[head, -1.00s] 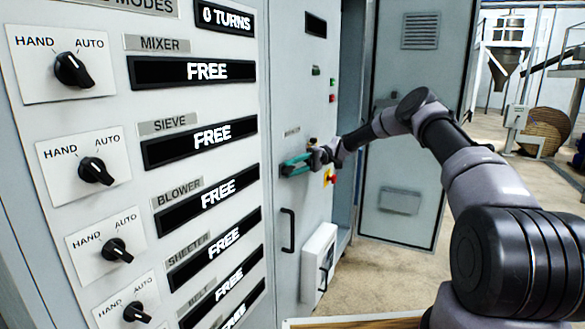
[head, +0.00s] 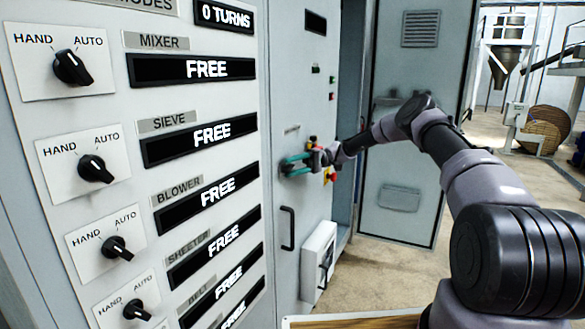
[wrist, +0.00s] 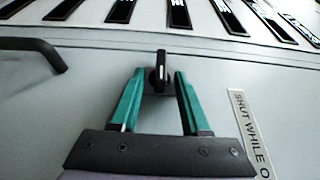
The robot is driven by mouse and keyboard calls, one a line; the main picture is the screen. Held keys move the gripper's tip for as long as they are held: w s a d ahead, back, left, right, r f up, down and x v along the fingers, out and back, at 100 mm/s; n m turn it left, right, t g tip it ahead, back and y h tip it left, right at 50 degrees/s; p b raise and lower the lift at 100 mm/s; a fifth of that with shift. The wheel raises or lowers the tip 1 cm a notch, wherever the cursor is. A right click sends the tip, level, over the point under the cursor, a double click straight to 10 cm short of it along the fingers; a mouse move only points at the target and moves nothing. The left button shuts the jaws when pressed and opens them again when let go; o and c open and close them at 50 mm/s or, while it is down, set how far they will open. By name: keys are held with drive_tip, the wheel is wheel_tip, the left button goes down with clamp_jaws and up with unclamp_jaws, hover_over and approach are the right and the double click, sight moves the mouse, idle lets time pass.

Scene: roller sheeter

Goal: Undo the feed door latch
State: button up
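The feed door latch (wrist: 161,72) is a small black turn handle on a dark plate on the pale grey panel. In the wrist view it stands between the tips of my gripper (wrist: 159,80). The two green fingers are apart, one on each side, with a visible gap to the handle. In the head view my gripper (head: 297,166) is at the cabinet front, and the latch cannot be made out behind it.
A black bar handle (head: 288,229) is below my gripper; a white box (head: 318,262) sits lower right. A red button (head: 330,177) is close beside the gripper. A label (wrist: 252,130) reads "SHUT WHILE O…". Mode switches (head: 95,169) line the left panel.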

drive_tip(key=v, duration=1)
drive_tip(key=shift+w+d, duration=0.25)
drive_tip(key=shift+d, duration=0.1)
idle(0.3)
